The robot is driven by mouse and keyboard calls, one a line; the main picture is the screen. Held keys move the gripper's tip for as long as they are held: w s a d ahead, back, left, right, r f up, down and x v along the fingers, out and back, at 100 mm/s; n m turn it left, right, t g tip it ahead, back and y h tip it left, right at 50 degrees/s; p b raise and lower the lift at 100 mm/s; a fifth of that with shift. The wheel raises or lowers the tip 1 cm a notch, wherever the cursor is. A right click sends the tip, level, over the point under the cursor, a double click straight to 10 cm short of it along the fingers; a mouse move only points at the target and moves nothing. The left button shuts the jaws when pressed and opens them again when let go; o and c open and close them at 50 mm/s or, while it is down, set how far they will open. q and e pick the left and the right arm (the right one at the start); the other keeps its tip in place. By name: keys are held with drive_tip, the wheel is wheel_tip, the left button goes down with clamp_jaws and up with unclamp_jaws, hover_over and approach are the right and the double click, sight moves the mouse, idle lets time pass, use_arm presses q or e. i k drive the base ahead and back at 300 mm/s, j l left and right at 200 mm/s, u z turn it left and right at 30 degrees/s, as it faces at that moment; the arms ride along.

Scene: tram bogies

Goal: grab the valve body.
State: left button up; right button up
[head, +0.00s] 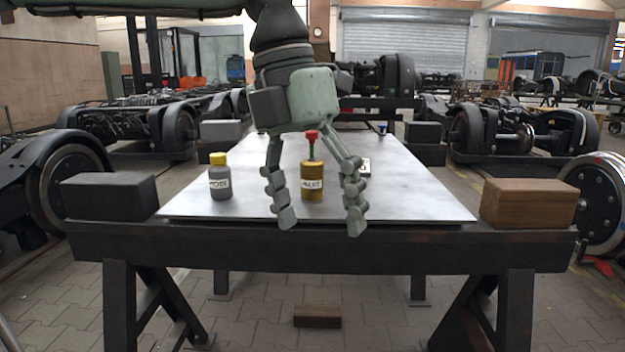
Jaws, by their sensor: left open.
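The valve body (313,190) stands upright on the metal table top (262,190). It is a brass-yellow cylinder with a white label, a green stem and a red knob on top. My left gripper (321,221) is open and points down, its fingers to the left and right of the valve body in the picture. The fingertips show lower in the picture than the valve's base; I cannot tell how far they are from it in depth. No contact is visible. My right gripper is not in view.
A grey bottle with a yellow cap (219,178) stands left of the valve body. A small pale item (365,166) is partly hidden behind the right finger. Dark blocks (110,195) sit on the left edge, a brown block (528,203) on the right. The table's right half is mostly clear.

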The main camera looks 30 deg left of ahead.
sight(311, 170)
drive_tip(key=i+j, duration=1.05)
drive_tip(key=i, duration=0.1)
